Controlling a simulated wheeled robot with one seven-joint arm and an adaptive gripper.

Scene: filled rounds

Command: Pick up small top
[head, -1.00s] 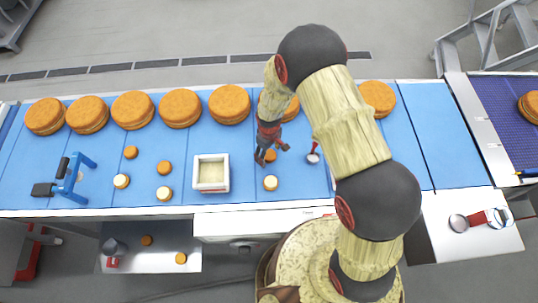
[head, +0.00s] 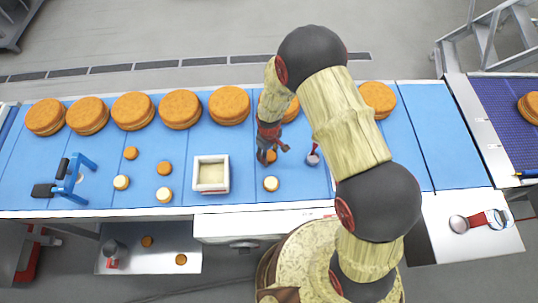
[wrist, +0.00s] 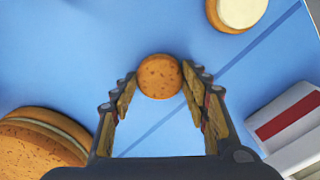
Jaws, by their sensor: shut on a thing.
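The small top is a round orange-brown biscuit (wrist: 159,76), seen between the fingertips in the wrist view. It also shows partly in the head view (head: 271,156), over the blue belt. My gripper (wrist: 159,85) is shut on it, with a fingertip at each side. In the head view my gripper (head: 270,155) points down at the belt. I cannot tell whether the top is touching the belt. Other small tops (head: 164,167) lie further left on the belt. A cream-covered small round (head: 271,184) lies just nearer the front edge and shows in the wrist view (wrist: 240,10).
Several large filled rounds (head: 180,108) line the belt's far side. A white square box (head: 197,180) stands left of my gripper. A small red-handled tool (head: 313,158) is close on the right. A blue stand (head: 80,175) is at the left.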

